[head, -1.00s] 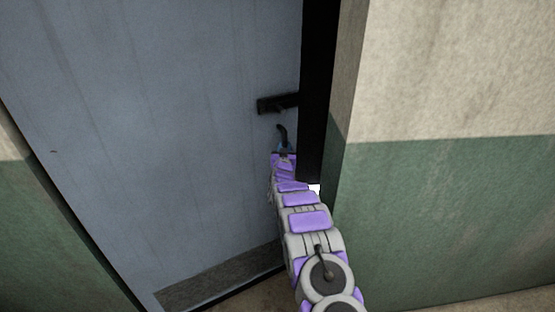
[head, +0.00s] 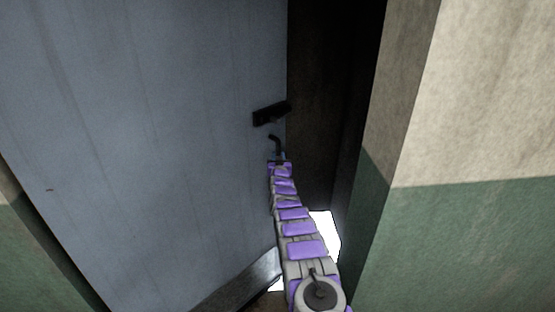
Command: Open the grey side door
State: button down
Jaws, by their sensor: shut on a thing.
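The grey side door (head: 150,120) fills the left and middle of the head view and stands ajar, with a dark gap along its right edge. Its black handle (head: 271,113) sits near that edge. My gripper (head: 275,145) is at the door's right edge, just below the handle, at the end of my outstretched arm. A dark curved piece shows at its tip. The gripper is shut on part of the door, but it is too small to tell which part. A small space shows between its tip and the black handle.
A cream and green wall (head: 465,120) stands close on the right of my arm, and its corner borders the opening. A green wall (head: 35,260) lies at the lower left. Bright light (head: 325,235) shows through the gap low down, beside my arm.

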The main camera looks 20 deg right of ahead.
jog(key=shift+w, duration=0.1)
jog(key=shift+a, duration=0.1)
jog(key=c, duration=1)
grip_release()
jog(key=shift+p+v, duration=0.85)
jog(key=shift+v, duration=7.85)
jog(key=shift+f, duration=0.15)
